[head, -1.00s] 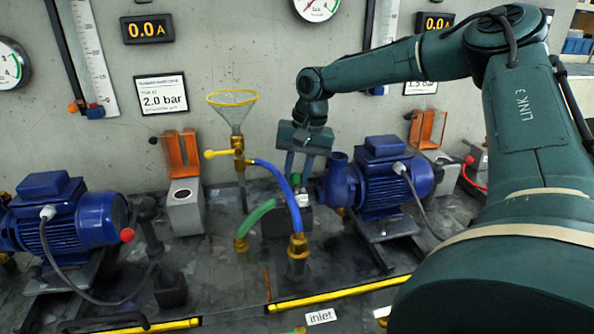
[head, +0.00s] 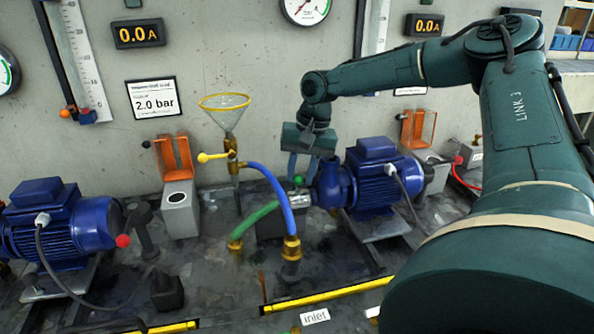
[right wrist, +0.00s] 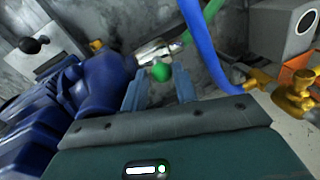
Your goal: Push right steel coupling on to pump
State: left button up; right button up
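The right steel coupling (head: 299,199) is a short silvery cylinder lying about level at the end of the green hose (head: 262,213). Its right end is at the round inlet side of the blue right pump (head: 334,186); I cannot tell whether it is seated. A green ball (head: 299,181) sits just above it. My right gripper (head: 302,178) points down over the coupling. In the right wrist view its fingers (right wrist: 160,78) stand apart, with the green ball between or just beyond the tips and the coupling (right wrist: 153,52) beyond. My left gripper is out of view.
A blue hose (head: 280,190) arches close left of my right gripper to a brass fitting (head: 291,248). A funnel (head: 226,108) stands over a brass valve behind. Another blue pump (head: 62,228) is at the left. A yellow bar (head: 330,293) runs along the front.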

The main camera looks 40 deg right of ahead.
jog(key=o, duration=0.4)
jog(key=shift+d, duration=0.1)
jog(key=shift+s+f, duration=0.1)
